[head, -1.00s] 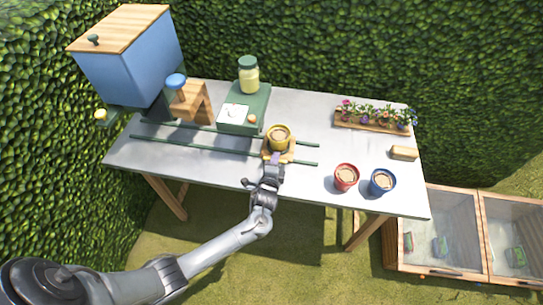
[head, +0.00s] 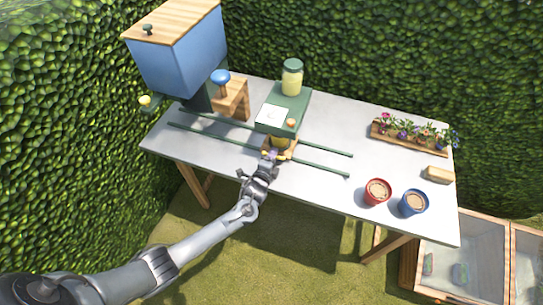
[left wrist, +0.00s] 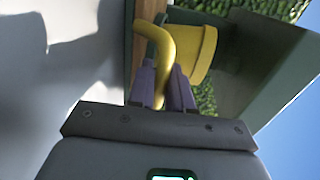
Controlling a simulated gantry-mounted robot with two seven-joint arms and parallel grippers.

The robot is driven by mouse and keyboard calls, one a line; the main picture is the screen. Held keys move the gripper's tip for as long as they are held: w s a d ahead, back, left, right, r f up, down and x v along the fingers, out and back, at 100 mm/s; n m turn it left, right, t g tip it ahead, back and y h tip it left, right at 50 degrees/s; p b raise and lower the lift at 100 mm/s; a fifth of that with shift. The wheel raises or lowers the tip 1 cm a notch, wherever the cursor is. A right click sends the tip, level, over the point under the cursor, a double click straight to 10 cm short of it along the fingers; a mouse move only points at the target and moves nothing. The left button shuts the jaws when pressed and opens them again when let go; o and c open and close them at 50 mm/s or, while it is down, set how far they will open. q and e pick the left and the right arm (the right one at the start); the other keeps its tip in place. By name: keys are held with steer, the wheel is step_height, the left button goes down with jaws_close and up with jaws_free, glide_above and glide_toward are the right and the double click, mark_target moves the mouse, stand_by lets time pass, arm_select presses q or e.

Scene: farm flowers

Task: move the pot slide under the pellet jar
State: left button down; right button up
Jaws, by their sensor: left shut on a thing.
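The pot slide, a small wooden carriage (head: 292,153), sits on two green rails with a yellow pot (head: 280,143) on it. The pellet jar (head: 292,77), pale yellow with a green lid, stands on a green box-like stand (head: 289,108). The slide is at the stand's front end, and the stand hides the top of the pot. My left gripper (head: 270,160) is at the slide's front side. In the left wrist view its fingers (left wrist: 164,88) are shut on the slide's curved yellow handle (left wrist: 160,45), beside the yellow pot (left wrist: 196,50). My right gripper is out of view.
The rails (head: 320,166) run left toward a blue hopper (head: 180,55). A red pot (head: 377,192) and a blue pot (head: 413,202) stand at the table's front right. A flower tray (head: 405,140) and a wooden block (head: 437,174) lie behind them. The rails' right part is clear.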

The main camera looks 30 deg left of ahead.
arm_select(q)
steer(key=c, duration=1.2)
jaws_free()
steer(key=p+v, duration=0.2)
steer(key=v, duration=0.8)
steer(key=shift+s+d+r, duration=0.15)
steer(key=shift+s, duration=0.25)
